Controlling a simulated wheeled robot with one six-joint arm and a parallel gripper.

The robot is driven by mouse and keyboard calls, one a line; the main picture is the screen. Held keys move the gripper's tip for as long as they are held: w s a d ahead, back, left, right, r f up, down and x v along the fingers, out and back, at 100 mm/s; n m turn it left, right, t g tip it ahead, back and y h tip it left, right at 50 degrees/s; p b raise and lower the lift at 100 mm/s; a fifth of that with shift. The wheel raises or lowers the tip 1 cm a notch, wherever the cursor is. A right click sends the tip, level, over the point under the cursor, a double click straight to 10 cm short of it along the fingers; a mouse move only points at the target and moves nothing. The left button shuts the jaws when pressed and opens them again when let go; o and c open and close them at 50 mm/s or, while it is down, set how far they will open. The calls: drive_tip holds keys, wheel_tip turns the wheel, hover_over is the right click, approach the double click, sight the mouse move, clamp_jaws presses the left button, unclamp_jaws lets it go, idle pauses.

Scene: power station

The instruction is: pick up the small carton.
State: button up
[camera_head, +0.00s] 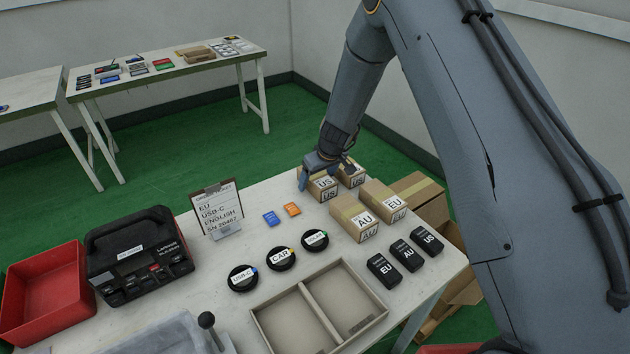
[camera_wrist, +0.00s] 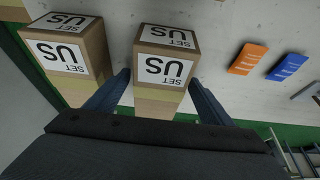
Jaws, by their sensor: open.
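Several small brown cartons with white labels stand at the table's far right part. The carton marked SET US (camera_head: 322,187) is at my gripper; it also shows in the wrist view (camera_wrist: 166,60). My gripper (camera_wrist: 160,82) is open, with one blue finger on each side of this carton; whether they touch it I cannot tell. In the head view my gripper (camera_head: 322,168) partly covers the carton's top. A second US carton (camera_head: 351,174) stands close beside it, also in the wrist view (camera_wrist: 65,48). An AU carton (camera_head: 353,217) and an EU carton (camera_head: 383,201) stand nearer the camera.
Blue (camera_head: 271,218) and orange (camera_head: 292,209) cards lie left of the cartons. Black adapters (camera_head: 384,271), round coils (camera_head: 281,259), a divided tray (camera_head: 265,318) and a sign (camera_head: 217,208) share the table. A large open box (camera_head: 415,187) stands beyond the right edge.

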drive_tip(key=c, duration=1.3)
drive_tip(key=shift+c, duration=0.4)
drive_tip(key=shift+r, duration=0.15)
